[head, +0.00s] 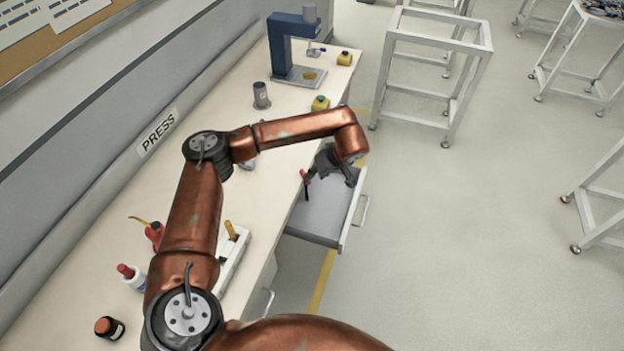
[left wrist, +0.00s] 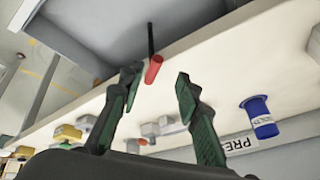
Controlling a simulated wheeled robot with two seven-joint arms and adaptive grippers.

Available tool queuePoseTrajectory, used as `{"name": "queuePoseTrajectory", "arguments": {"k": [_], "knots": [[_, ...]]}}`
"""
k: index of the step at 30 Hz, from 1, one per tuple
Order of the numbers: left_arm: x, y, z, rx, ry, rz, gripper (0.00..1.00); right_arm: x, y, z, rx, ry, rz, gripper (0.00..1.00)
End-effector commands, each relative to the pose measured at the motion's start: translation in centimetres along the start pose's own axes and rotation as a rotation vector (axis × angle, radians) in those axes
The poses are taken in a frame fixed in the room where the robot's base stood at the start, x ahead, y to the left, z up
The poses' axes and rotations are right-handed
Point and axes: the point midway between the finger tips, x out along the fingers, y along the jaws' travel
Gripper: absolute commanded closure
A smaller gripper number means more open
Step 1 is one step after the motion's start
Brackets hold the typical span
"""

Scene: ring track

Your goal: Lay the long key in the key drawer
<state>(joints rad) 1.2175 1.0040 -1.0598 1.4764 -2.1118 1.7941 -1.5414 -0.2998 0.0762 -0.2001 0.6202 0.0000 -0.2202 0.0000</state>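The key drawer (head: 325,212) is pulled out from the bench front and its grey floor shows bare; it also fills the top of the left wrist view (left wrist: 190,18). A long tool with a red handle and thin black shaft, apparently the long key (head: 306,190), shows at the drawer's inner end by the bench edge. In the left wrist view the key (left wrist: 153,70) appears between and just beyond my fingertips, with clear gaps on both sides. I cannot tell what supports it. My left gripper (head: 332,172) is open above the drawer. My right gripper is out of view.
The bench (head: 200,215) holds a blue press (head: 284,50), a grey cylinder (head: 261,95), yellow-topped blocks (head: 320,103), bottles (head: 130,274) and a white tray (head: 232,262). A white frame stand (head: 430,60) is beyond. The floor right of the drawer is clear.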

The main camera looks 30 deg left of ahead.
Motion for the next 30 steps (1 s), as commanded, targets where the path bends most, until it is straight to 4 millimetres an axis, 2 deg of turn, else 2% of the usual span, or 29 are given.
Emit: {"name": "queuePoseTrajectory", "arguments": {"k": [1, 6, 12, 17, 30], "knots": [[-1.5, 0.0, -0.2, 0.0, 0.004, 0.003, 0.69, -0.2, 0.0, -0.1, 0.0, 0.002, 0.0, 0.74], [-4.9, 0.1, -0.1, 0.0, 0.002, 0.003, 0.69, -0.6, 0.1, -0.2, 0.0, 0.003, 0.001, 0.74], [-7.3, 0.1, 0.0, -0.001, 0.001, 0.001, 0.69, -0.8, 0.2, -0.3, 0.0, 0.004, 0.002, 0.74], [-7.9, 0.0, 0.0, 0.0, 0.0, -0.001, 0.69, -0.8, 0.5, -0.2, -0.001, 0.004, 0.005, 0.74], [-8.0, 0.1, 0.1, 0.001, 0.0, 0.0, 0.69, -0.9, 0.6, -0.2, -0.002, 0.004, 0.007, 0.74]]}}
